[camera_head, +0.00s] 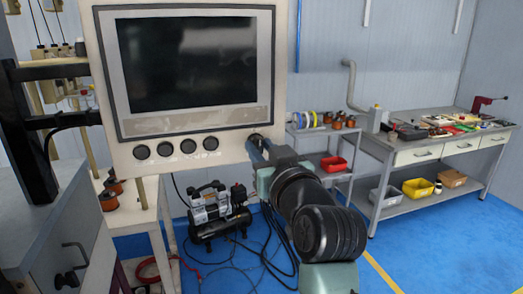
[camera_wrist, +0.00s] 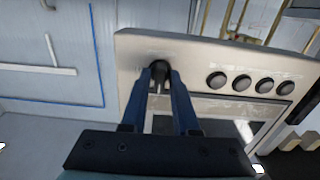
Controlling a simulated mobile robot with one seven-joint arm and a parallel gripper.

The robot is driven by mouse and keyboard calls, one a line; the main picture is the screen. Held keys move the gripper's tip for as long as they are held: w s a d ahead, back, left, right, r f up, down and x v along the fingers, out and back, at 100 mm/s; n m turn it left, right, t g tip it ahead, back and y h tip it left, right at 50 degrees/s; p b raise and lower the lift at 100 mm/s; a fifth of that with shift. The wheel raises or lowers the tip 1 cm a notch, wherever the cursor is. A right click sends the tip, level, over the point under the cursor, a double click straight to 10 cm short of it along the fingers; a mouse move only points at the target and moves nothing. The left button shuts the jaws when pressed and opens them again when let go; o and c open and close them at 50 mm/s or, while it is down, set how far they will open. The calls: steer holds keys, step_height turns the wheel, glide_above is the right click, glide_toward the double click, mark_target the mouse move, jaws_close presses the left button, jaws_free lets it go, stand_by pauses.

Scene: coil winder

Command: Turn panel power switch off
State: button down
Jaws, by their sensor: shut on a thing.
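The cream control panel (camera_head: 120,157) with a dark screen (camera_head: 185,62) fills the upper left of the head view. Its lower strip carries a row of several round black buttons (camera_head: 165,149). The power switch, a black knob (camera_wrist: 159,67), sits at the end of that row, at the panel's lower right corner in the head view. My gripper (camera_head: 256,143) reaches that corner from the right. In the wrist view, my gripper (camera_wrist: 159,84) has its two blue fingers on either side of the knob, closed on it. The fingers hide part of the knob, so its turned position cannot be told.
An air compressor (camera_head: 215,213) and loose cables (camera_head: 245,250) lie on the blue floor below the panel. A workbench (camera_head: 400,155) with tools and bins stands at the right, with a small shelf (camera_head: 322,150) beside it. Blue floor at the right front is open.

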steer(key=c, duration=0.9)
jaws_free()
steer(key=shift+o, duration=0.2)
steer(key=b+v, duration=0.2)
steer(key=v, duration=1.1)
steer(key=s+a+r+m+t+h+p, duration=0.1)
steer(key=s+r+t+h, duration=0.1)
steer(key=r, duration=0.6)
steer(key=s+a+r+m+t+h+p, duration=0.1)
steer(key=s+r+t, duration=0.3)
steer(key=r, duration=0.4)
steer(key=s+a+r+m+t+h+p, duration=0.1)
steer(key=s+r+t, duration=0.3)
steer(key=r, duration=0.5)
steer(key=shift+s+a+m+h+p, duration=0.4)
steer(key=shift+s+a+h+p, duration=0.2)
steer(key=shift+s+h+p, duration=0.25)
